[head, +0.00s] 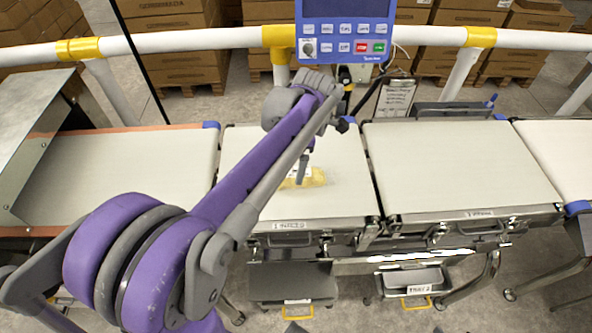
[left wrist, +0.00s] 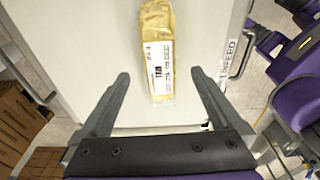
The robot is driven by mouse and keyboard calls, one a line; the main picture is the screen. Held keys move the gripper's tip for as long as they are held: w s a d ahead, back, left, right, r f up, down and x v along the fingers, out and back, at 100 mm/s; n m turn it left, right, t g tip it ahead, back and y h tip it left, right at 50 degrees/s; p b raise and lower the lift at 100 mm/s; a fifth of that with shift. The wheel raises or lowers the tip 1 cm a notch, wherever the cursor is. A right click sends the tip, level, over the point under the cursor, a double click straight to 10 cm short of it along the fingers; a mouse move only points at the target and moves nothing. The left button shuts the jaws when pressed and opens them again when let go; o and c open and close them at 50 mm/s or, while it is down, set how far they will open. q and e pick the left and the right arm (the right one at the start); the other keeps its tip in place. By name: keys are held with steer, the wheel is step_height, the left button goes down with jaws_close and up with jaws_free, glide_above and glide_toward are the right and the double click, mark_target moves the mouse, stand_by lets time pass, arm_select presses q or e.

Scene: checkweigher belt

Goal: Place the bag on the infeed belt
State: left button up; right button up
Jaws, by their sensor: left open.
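The bag is a yellow packet (head: 316,178) with a white printed label. It lies flat on the pale infeed belt (head: 245,150), whose front edge has a label that reads "infeed". In the left wrist view the bag (left wrist: 157,45) lies lengthwise just ahead of the fingers, its near end between them, and the belt (left wrist: 112,30) is around it. My left gripper (head: 304,168) is over the belt beside the bag, partly hiding it. Its fingers (left wrist: 160,75) are spread wide with nothing clamped. I cannot tell the exact height above the belt. My right gripper is not in view.
A second belt (head: 455,165) adjoins on the right, and another belt (head: 120,165) lies on the left. A blue control panel (head: 345,30) stands behind the infeed belt, near my arm. A white and yellow rail (head: 190,42) runs along the back. A grey bin (head: 410,280) sits below.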

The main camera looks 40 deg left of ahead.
arm_select(q)
step_height(320, 180, up, 6)
steer(key=s+d+f+m+t, duration=0.3)
steer(key=s+d+f+m, duration=0.3)
steer(key=m, duration=0.7)
steer(key=s+d+f+m+t+h, duration=0.1)
steer(key=s+d+f+m+t, duration=0.2)
steer(key=m, duration=1)
steer(key=s+d+f, duration=0.2)
steer(key=s+d, duration=0.2)
steer(key=shift+s+f, duration=0.35)
steer(key=shift+f, duration=0.05)
steer(key=shift+c, duration=0.2)
